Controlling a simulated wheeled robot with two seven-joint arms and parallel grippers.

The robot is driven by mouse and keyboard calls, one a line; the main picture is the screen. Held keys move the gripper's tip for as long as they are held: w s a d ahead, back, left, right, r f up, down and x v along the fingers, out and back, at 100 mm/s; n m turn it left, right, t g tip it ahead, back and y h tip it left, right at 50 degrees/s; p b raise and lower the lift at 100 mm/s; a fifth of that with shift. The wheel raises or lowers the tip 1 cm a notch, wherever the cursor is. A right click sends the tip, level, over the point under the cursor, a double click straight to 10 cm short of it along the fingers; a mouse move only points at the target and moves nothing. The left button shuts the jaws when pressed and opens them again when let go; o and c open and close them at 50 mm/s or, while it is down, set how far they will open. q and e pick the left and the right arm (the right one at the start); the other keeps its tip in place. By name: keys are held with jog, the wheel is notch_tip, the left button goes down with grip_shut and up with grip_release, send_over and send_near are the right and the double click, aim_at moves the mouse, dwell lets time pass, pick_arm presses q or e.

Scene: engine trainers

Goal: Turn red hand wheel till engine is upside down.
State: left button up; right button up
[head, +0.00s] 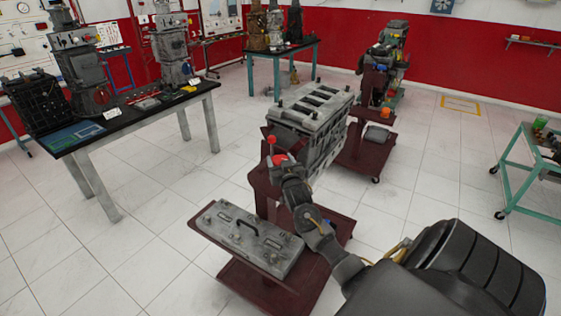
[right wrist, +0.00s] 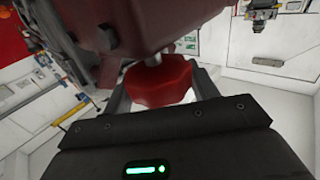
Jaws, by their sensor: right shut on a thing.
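The grey engine (head: 312,118) is mounted on a dark red wheeled stand (head: 262,190) in the middle of the head view. A face with several dark rectangular openings points upward, and the block looks somewhat tilted. The red hand wheel (head: 277,159) is at the near left side of the stand's head, mostly covered by my gripper. In the right wrist view the lobed red hand wheel (right wrist: 158,83) sits between the two fingers, below the dark red housing. My right gripper (head: 285,167) is shut on it. My left gripper is not in view.
A black-topped table (head: 140,110) with engine parts stands left. Another engine stand (head: 362,150) is behind. A green cart (head: 520,165) stands right. Tiled floor is clear between them.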

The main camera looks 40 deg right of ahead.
jog(key=shift+w+a+m+g+h, duration=0.1)
jog(key=shift+m+g+h, duration=0.6)
jog(key=shift+m+h, duration=0.25)
jog(key=shift+m+g+h, duration=0.45)
jog(key=shift+g+h, duration=0.15)
jog(key=shift+h, duration=0.15)
jog(key=o, duration=1)
jog(key=b+v, duration=0.2)
jog(key=v, duration=0.8)
jog(key=shift+s+a, duration=0.25)
jog(key=shift+s, duration=0.1)
